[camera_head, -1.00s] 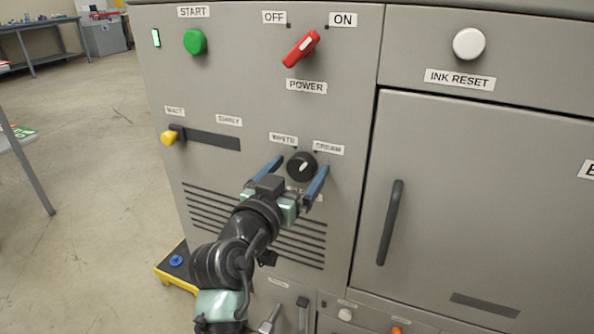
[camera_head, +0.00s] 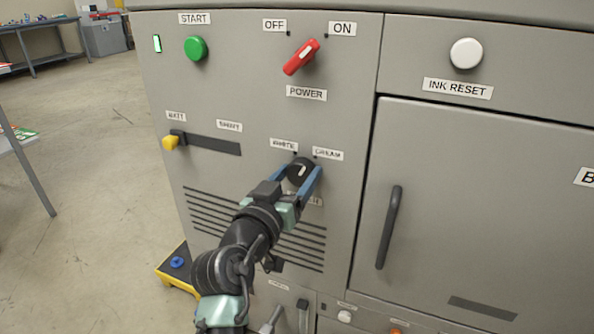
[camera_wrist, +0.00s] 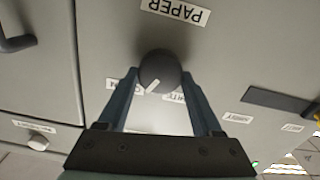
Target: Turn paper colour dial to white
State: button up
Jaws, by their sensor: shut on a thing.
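The paper colour dial (camera_head: 301,168) is a round black knob with a white pointer mark on the grey panel. The WHITE label (camera_head: 284,144) is above it to the left and the CREAM label (camera_head: 328,154) is above it to the right. The pointer leans up and right, toward CREAM. My gripper (camera_head: 298,173) is shut on the dial, one blue finger on each side. In the wrist view, which is upside down, the dial (camera_wrist: 160,68) sits between the fingertips (camera_wrist: 160,75), its mark toward the lower left. The fingers partly cover the labels there.
The red POWER switch (camera_head: 301,57) is above the dial, tilted toward ON. A yellow slider knob (camera_head: 170,142) is to the left, and the green START button (camera_head: 196,48) is at upper left. A door with a dark handle (camera_head: 389,228) is to the right. Vent slots lie below.

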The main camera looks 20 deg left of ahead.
jog(key=n+p, duration=0.4)
jog(key=n, duration=0.2)
jog(key=shift+a, duration=0.1)
jog(key=n+p, duration=0.1)
jog(key=n, duration=0.2)
jog(key=n+p, duration=0.2)
jog(key=n, duration=0.1)
jog(key=shift+a+f+p, duration=0.15)
jog(key=shift+f+p, duration=0.05)
jog(key=shift+p, duration=0.1)
dwell(0.3)
jog(key=o, duration=1.4)
jog(key=shift+c, duration=0.2)
jog(key=s+p, duration=0.2)
jog(key=s, duration=1.1)
jog(key=shift+a, duration=0.2)
